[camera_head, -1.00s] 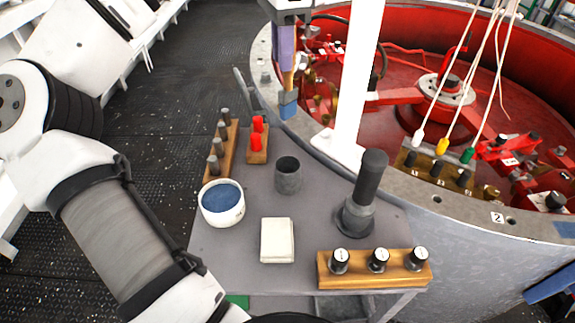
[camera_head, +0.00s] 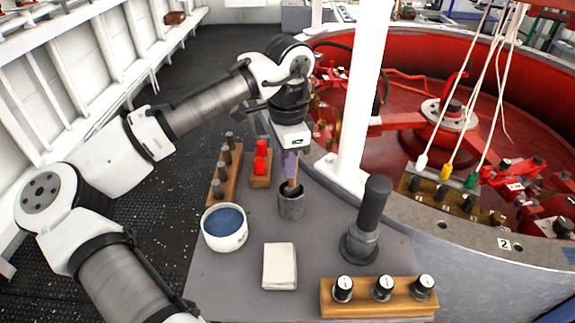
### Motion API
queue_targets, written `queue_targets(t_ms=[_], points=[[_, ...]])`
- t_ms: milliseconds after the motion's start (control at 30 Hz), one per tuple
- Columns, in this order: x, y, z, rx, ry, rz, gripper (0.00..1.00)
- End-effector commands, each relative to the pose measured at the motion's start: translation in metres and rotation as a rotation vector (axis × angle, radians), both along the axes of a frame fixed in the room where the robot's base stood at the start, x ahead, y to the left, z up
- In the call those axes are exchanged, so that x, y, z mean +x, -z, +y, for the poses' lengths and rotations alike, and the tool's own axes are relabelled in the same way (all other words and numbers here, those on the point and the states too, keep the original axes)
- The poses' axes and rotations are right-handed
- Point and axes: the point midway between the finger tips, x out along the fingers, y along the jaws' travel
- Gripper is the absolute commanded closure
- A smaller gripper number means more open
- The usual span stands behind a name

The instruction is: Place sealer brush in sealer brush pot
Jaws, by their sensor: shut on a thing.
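The brush pot (camera_head: 291,206) is a small dark grey cylinder standing upright on the grey table. The brush is upright, with its lower end at the pot's mouth. The blue tip is hidden, seemingly inside the pot; I cannot tell how deep it reaches or whether it touches the wall.
A white bowl of blue liquid (camera_head: 225,227) stands left of the pot. A wooden rack (camera_head: 222,178), red plugs (camera_head: 260,160), a folded cloth (camera_head: 279,266), a dark cylinder (camera_head: 367,222) and a rack of knobs (camera_head: 378,296) surround it. A white post (camera_head: 361,90) rises behind.

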Motion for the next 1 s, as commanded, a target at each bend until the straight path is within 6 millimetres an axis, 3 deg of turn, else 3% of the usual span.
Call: queue_targets(t_ms=[133, 500, 533, 700, 1000], points=[[0.000, 0.016, 0.000, 0.000, 0.000, 0.000, 1.00], [0.000, 0.021, 0.000, -0.002, 0.000, 0.000, 1.00], [0.000, 0.021, 0.000, -0.002, 0.000, -0.001, 0.78], [0.000, 0.021, 0.000, -0.001, 0.000, 0.000, 0.57], [0.000, 0.019, 0.000, 0.000, 0.000, -0.001, 0.57]])
